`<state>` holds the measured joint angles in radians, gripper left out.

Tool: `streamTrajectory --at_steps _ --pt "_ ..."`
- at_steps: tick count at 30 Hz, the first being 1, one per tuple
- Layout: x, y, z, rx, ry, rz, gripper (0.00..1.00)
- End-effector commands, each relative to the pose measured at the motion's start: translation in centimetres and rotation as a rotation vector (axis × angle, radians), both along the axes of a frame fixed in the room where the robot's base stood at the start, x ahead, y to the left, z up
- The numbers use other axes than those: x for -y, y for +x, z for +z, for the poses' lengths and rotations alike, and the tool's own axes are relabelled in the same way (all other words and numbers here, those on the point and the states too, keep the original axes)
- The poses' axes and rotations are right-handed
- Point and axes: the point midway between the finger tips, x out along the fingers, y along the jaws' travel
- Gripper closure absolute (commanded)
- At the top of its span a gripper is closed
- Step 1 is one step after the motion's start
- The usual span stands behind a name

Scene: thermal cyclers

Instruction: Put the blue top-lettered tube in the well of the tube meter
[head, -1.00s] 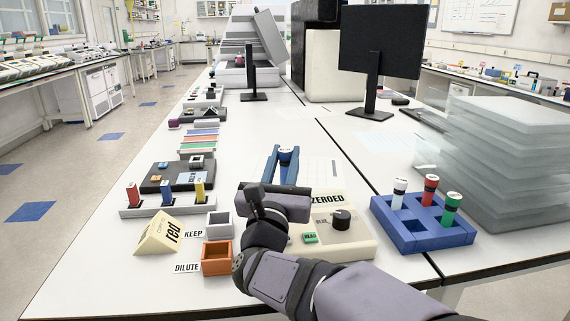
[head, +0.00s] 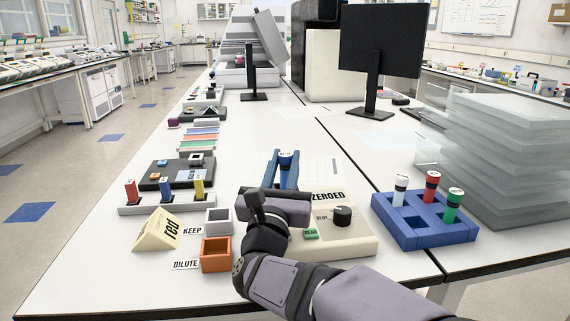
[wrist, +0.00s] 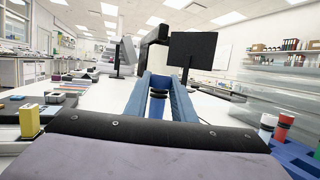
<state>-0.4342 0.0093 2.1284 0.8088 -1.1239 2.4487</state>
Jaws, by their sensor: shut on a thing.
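My gripper (head: 286,164) has blue fingers and is shut on the blue tube (head: 286,158), whose cap has dark lettering on a light top. In the wrist view the tube (wrist: 157,105) stands upright between the two fingers (wrist: 160,88). The tube meter (head: 352,247) is a beige box with a "ZEROED" display, a black knob and a green button. The gripper is above and beyond its back left part. My arm covers much of the meter's left side, and its well is hidden.
A blue rack (head: 418,238) with white, red and green tubes stands right of the meter.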

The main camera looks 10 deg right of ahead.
Motion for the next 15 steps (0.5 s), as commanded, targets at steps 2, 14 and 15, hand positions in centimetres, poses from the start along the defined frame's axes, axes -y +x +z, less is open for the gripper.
streamTrajectory --at_steps 2,14,15 --pt "0.01 -0.01 -0.20 0.001 0.000 0.000 0.99" --pt "0.01 -0.01 -0.41 0.001 0.000 0.000 0.75" --pt "0.01 -0.01 -0.41 0.001 0.000 0.000 0.65"
